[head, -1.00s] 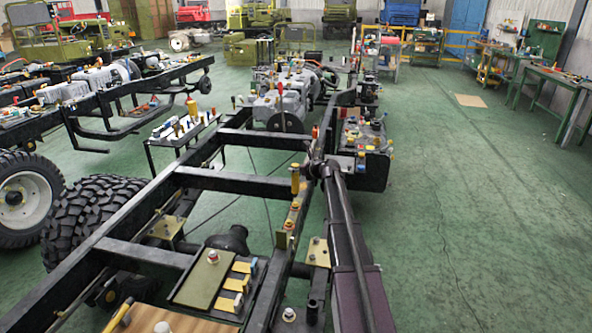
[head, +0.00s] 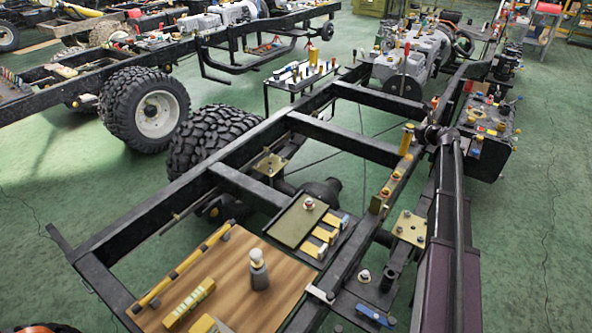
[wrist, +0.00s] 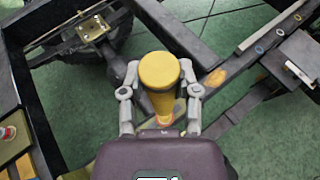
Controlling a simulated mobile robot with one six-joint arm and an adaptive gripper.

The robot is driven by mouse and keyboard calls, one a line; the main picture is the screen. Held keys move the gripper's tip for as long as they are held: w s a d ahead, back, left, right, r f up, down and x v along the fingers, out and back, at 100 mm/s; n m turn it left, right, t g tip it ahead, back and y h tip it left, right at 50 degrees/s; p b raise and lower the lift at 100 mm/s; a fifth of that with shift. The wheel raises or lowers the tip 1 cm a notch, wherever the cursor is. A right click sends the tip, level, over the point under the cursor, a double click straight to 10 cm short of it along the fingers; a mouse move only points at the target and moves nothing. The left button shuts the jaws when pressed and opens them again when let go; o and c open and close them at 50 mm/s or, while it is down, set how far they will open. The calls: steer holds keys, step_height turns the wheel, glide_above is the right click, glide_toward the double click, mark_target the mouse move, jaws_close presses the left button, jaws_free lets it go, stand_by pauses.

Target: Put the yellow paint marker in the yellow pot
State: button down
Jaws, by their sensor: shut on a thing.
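My gripper (wrist: 159,75) is shut on a yellow cylinder, the yellow paint marker (wrist: 160,100), with one grey finger on each side. Its round yellow end faces the wrist camera. In the head view the marker (head: 406,140) stands upright at the end of my dark arm, above the black chassis rail; my gripper (head: 424,134) is small and partly hidden there. I cannot make out for certain which thing is the yellow pot.
A wooden board (head: 235,290) carries a grey bottle (head: 259,272) and yellow tools. A green plate (head: 299,222) lies beside small yellow blocks. Black chassis rails (head: 350,144) cross below the marker. A small black table (head: 297,83) with several items stands behind. Green floor (head: 545,200) is clear on the right.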

steer(key=shift+r+p, duration=3.05)
steer(key=shift+r, duration=0.2)
steer(key=shift+s+f, duration=0.1)
steer(key=shift+s, duration=0.05)
